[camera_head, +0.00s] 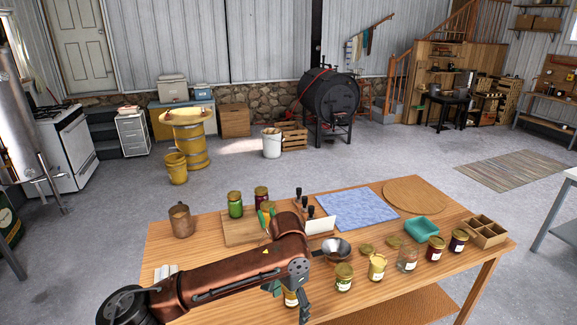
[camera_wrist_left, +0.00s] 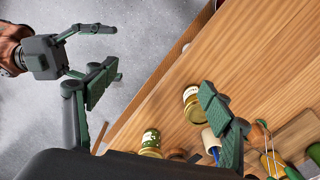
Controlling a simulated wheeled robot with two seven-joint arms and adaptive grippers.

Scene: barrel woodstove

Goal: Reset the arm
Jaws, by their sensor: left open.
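My left arm (camera_head: 215,277), bronze coloured, reaches in from the lower left in the head view and bends down over the front of the wooden table (camera_head: 390,280). My left gripper (camera_head: 288,302) is at its end by the table's front edge, close to a labelled jar. In the left wrist view its two dark green fingers (camera_wrist_left: 160,100) are spread apart with nothing between them. A second dark gripper on a bronze wrist, my right gripper (camera_wrist_left: 80,48), shows at the upper left of that view.
Several jars, a metal funnel (camera_head: 336,248), a teal tray (camera_head: 422,229) and a divided wooden box (camera_head: 485,232) are near the arm. A copper mug (camera_head: 181,220), cutting board and blue cloth (camera_head: 357,209) lie behind.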

